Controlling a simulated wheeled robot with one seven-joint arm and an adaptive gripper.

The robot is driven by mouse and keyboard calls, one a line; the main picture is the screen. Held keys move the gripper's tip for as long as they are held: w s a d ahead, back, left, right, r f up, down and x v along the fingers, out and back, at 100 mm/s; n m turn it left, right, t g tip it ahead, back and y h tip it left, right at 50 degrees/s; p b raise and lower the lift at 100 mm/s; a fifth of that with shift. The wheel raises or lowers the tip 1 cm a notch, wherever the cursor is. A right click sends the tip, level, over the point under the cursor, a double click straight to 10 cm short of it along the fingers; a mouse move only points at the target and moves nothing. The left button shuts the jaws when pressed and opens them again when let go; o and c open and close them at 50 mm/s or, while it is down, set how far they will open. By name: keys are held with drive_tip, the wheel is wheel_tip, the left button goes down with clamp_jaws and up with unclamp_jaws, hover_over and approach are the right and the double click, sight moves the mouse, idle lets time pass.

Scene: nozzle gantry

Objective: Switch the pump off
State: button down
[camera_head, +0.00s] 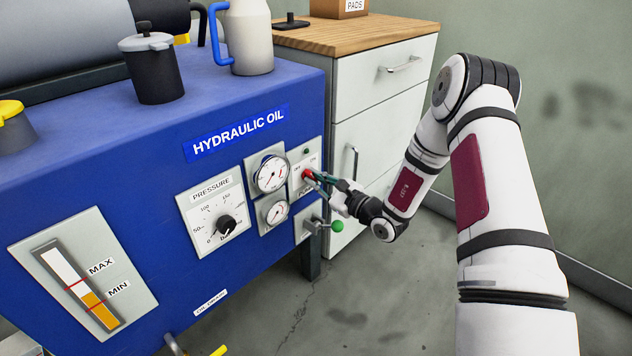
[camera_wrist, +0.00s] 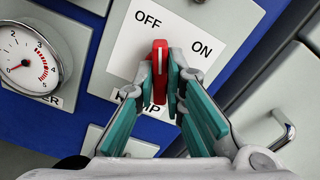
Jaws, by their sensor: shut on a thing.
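The pump switch is a red knob (camera_wrist: 160,72) on a white plate (camera_wrist: 120,60) marked OFF and ON, in the middle of the wrist view. Its white line points up in that view, close to the OFF mark and well away from ON. My gripper (camera_wrist: 160,88) is shut on the knob, with a teal finger pad on each side of it. The fingers hide part of the label below. In the head view, the red knob (camera_head: 308,174) is small at the right end of the blue unit, and my gripper (camera_head: 316,181) reaches it from the right.
Left of the switch are two gauges (camera_head: 270,174) and a pressure dial (camera_head: 226,225). Just below is a lever with a green ball (camera_head: 337,226), close under my gripper. A white drawer cabinet (camera_head: 375,120) stands behind to the right. Open floor (camera_head: 380,300) lies in front.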

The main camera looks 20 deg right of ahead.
drive_tip(key=shift+s+f+n, duration=0.1)
drive_tip(key=shift+f+n, duration=0.05)
drive_tip(key=shift+n, duration=0.25)
drive_tip(key=c, duration=1.7)
unclamp_jaws()
drive_tip(key=shift+o, duration=0.2)
drive_tip(key=v, duration=1.2)
